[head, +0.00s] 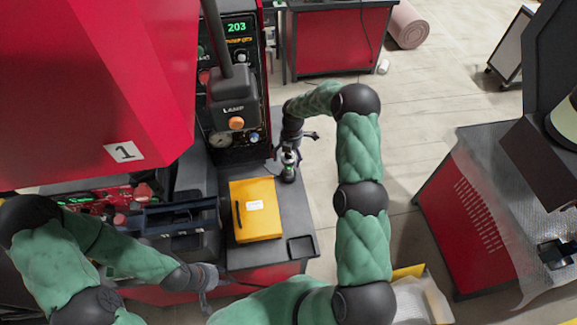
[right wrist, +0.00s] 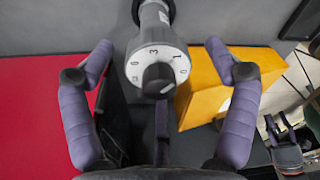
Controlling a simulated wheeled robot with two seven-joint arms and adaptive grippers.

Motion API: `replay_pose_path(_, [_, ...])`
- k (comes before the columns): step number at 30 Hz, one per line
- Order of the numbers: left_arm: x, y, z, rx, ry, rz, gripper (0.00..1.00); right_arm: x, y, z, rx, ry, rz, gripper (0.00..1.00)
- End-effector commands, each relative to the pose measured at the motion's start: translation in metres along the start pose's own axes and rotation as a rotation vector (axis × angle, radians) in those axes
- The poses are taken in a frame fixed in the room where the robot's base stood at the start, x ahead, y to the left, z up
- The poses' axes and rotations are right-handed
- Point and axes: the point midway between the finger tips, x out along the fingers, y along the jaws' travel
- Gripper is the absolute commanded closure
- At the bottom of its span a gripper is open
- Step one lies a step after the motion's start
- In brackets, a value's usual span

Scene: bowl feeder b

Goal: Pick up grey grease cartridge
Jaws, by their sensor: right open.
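A grey-white cylinder with a black knob and a numbered dial (right wrist: 158,60), which looks like the grey grease cartridge, is between the fingers of my right gripper (right wrist: 160,75) in the right wrist view. The fingers are open, with a gap on each side of it. In the head view the cartridge (head: 289,173) stands on the dark bench top, partly hidden under my right gripper (head: 290,150). My left gripper (head: 207,287) is low at the bench's front edge, and its fingers are too small to read.
A yellow case (head: 256,209) lies on the bench left of the cartridge; it also shows in the right wrist view (right wrist: 215,90). A small black tray (head: 301,247) is at the front corner. A machine panel (head: 238,90) rises behind. A blue-grey tote (head: 180,222) stands left.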

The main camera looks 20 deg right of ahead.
Motion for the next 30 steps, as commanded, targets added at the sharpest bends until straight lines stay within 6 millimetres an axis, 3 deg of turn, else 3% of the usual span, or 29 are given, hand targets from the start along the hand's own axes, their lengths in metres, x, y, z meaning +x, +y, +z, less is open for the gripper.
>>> replay_pose_path(6, [-0.002, 0.001, 0.0, 0.0, 0.0, 0.0, 0.6, 0.02, 0.0, 0.0, 0.0, 0.0, 0.001, 0.13])
replay_pose_path(14, [-0.002, 0.001, 0.0, 0.0, 0.0, 0.0, 0.6, 0.021, 0.0, 0.0, 0.0, 0.0, 0.001, 0.16])
replay_pose_path(23, [-0.002, 0.001, 0.0, 0.0, 0.0, 0.0, 0.6, 0.021, 0.0, 0.0, 0.0, 0.0, 0.0, 1.0])
replay_pose_path(30, [-0.002, 0.001, 0.0, 0.0, 0.0, 0.0, 0.6, 0.021, 0.0, 0.0, 0.0, 0.0, 0.001, 1.0])
